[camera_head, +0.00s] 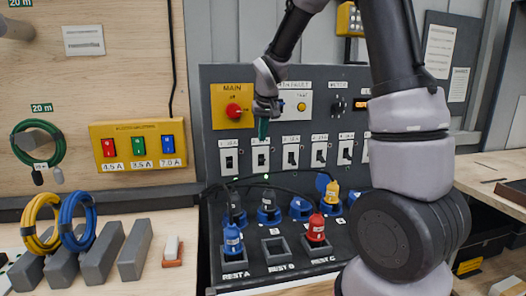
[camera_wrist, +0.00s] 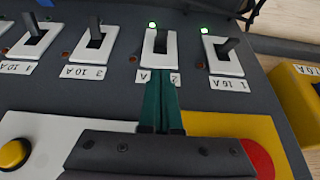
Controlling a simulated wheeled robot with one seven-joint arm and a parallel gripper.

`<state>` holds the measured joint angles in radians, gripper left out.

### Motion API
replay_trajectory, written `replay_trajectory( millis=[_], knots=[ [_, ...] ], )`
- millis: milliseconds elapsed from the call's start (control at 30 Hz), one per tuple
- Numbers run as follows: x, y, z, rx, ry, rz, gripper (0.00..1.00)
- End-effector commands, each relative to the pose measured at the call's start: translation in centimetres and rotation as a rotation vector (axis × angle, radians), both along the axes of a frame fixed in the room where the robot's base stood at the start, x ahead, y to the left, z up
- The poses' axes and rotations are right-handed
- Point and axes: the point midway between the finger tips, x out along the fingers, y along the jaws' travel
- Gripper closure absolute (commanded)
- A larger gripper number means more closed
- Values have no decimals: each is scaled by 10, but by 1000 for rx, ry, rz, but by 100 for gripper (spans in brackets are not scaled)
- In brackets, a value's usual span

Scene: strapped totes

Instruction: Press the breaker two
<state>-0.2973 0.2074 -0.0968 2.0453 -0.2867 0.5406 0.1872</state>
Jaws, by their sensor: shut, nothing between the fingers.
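Breaker two (camera_head: 261,159) is a white plate with a dark lever, second from the left in the breaker row in the head view. In the wrist view, breaker two (camera_wrist: 172,47) appears upside down, its label partly hidden by my fingers. A green light (camera_wrist: 152,24) glows beside it. My gripper (camera_head: 263,136) has its teal fingers together and empty, pointing down just above breaker two. In the wrist view, the tips of my gripper (camera_wrist: 160,80) reach the plate's near edge; I cannot tell whether they touch it. The lever stands just beyond them.
Breaker one (camera_head: 229,160) and breaker three (camera_head: 290,159) flank it closely. The yellow main-switch plate (camera_head: 218,98) with a red knob is above. Plugs, including a blue one (camera_head: 232,238), and dark cables are below.

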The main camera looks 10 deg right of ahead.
Motion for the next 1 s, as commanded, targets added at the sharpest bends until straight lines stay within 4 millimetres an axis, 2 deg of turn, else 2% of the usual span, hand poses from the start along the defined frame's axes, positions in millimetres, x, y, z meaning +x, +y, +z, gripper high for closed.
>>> replay_trajectory(
  millis=[100,333,500,1000],
  knots=[
    [10,0,-24,0,4,-1,100],
    [-2,-1,-50,0,2,-1,100],
    [-5,0,-57,0,0,0,100],
    [-6,0,-58,0,0,0,100]
  ],
)
